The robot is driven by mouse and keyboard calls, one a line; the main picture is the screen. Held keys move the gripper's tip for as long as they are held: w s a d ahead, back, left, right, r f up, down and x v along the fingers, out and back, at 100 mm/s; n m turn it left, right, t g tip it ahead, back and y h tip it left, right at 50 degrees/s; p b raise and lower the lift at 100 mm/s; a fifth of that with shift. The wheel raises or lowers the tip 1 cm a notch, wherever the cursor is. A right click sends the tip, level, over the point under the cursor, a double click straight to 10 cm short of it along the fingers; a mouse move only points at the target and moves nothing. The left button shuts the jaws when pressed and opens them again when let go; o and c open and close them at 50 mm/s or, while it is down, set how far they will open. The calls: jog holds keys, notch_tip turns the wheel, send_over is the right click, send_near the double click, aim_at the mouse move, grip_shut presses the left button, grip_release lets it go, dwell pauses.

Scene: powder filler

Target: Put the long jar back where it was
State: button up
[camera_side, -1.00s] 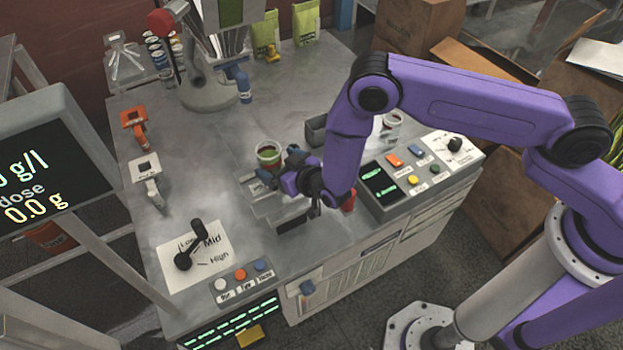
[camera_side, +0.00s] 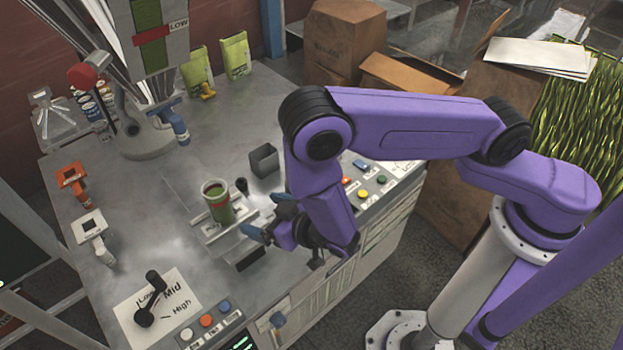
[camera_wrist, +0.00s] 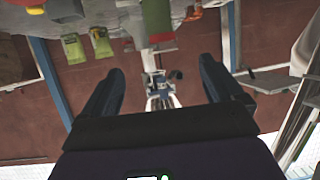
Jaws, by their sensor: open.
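A jar with green contents and a red and green wall (camera_side: 218,203) stands upright on a low metal platform (camera_side: 207,235) on the bench; I take it for the long jar. My gripper (camera_side: 266,216) is open, with its blue fingertips pointing at the jar from the right. A gap shows between the fingertips and the jar, and nothing is seen between the fingers. In the wrist view my gripper (camera_wrist: 160,66) is also open and empty, and the jar is not seen there. My arm hides part of the bench's right side.
A grey open box (camera_side: 264,160) and a small black cylinder (camera_side: 241,185) stand behind the jar. A lever panel (camera_side: 158,303) lies at front left. Green pouches (camera_side: 235,57) stand at the back.

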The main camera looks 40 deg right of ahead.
jog(key=s+d+r+n+g+y, duration=0.2)
jog(key=s+r+n+g, duration=0.2)
jog(key=s+r+g, duration=0.65)
jog(key=s+d+r+n+h, duration=0.1)
jog(key=s+d+r+n, duration=0.1)
jog(key=d, duration=0.5)
jog(key=s+d+r+n+g+h, duration=0.1)
jog(key=s+d+r+n+h, duration=0.1)
jog(key=s+d+r, duration=0.3)
jog(key=s+d+r+n+g+h, duration=0.1)
jog(key=s+d+r, duration=0.3)
jog(key=d, duration=0.6)
jog(key=shift+s+r+n+h, duration=0.15)
jog(key=shift+s+n+h, duration=0.25)
jog(key=shift+s, duration=0.6)
